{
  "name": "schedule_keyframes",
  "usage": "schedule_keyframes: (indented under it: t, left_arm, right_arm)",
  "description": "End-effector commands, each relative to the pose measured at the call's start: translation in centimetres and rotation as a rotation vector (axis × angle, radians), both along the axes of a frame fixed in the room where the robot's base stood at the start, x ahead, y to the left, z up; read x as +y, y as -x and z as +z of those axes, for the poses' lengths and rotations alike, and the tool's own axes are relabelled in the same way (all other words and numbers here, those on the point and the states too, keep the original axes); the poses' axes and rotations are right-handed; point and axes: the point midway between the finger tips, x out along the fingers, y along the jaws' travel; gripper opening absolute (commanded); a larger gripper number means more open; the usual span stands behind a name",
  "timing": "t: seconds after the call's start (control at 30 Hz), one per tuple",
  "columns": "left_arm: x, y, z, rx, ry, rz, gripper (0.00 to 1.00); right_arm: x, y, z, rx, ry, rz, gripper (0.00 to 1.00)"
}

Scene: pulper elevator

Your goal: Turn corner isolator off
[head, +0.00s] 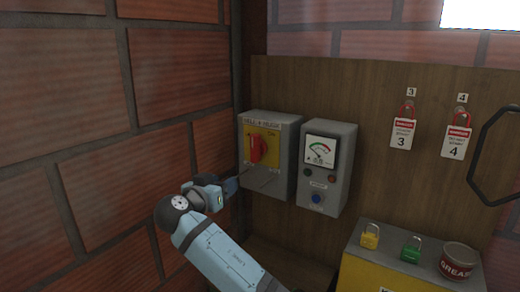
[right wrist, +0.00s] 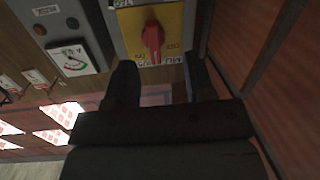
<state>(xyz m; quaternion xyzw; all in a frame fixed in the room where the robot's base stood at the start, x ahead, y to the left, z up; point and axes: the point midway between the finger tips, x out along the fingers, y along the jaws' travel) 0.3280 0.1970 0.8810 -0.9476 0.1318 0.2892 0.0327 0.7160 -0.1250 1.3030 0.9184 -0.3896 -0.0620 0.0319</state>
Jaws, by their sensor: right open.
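The corner isolator is a grey box (head: 283,128) with a yellow plate (head: 272,146) and a red rotary handle (head: 258,149), mounted on the wooden board near the brick corner. The handle looks roughly upright. My right gripper (head: 256,174) is just in front of and below the handle, partly overlapping the box in the head view. In the right wrist view, which is turned upside down, the open fingers (right wrist: 161,80) are apart with the red handle (right wrist: 153,42) ahead between them. Nothing is between the fingertips, and contact with the handle cannot be made out. My left gripper is out of view.
A grey meter box (head: 325,168) with a dial and a blue button stands right beside the isolator. The brick wall (head: 180,75) is close on the left. Red lockout tags (head: 403,132) hang at the right. Padlocks (head: 370,236) and a grease tin (head: 458,261) sit on a yellow-fronted box.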

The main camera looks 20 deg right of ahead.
Motion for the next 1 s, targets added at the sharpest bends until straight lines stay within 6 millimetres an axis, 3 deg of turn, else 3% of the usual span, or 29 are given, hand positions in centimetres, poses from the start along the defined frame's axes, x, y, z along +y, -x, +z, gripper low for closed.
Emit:
schedule_keyframes:
  t: [0.03,0.1,0.23,0.37,0.8,1.0]
  left_arm:
    - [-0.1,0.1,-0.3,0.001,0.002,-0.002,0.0]
    - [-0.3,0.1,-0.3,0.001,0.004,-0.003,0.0]
    - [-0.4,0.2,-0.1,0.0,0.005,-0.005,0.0]
    - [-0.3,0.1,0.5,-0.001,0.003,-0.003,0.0]
    - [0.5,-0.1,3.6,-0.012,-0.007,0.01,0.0]
    - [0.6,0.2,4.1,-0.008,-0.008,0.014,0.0]
  right_arm:
    - [0.3,0.0,1.9,-0.047,0.001,-0.034,0.49]
    - [0.4,0.1,3.6,-0.094,-0.001,-0.071,0.49]
    - [0.3,0.2,5.2,-0.136,-0.002,-0.105,0.49]
    - [-0.7,-0.5,5.6,-0.139,-0.001,-0.11,0.49]
    - [-7.7,-6.0,5.6,-0.136,-0.001,-0.109,0.49]
    - [-9.7,-7.6,5.5,-0.137,-0.003,-0.106,0.49]
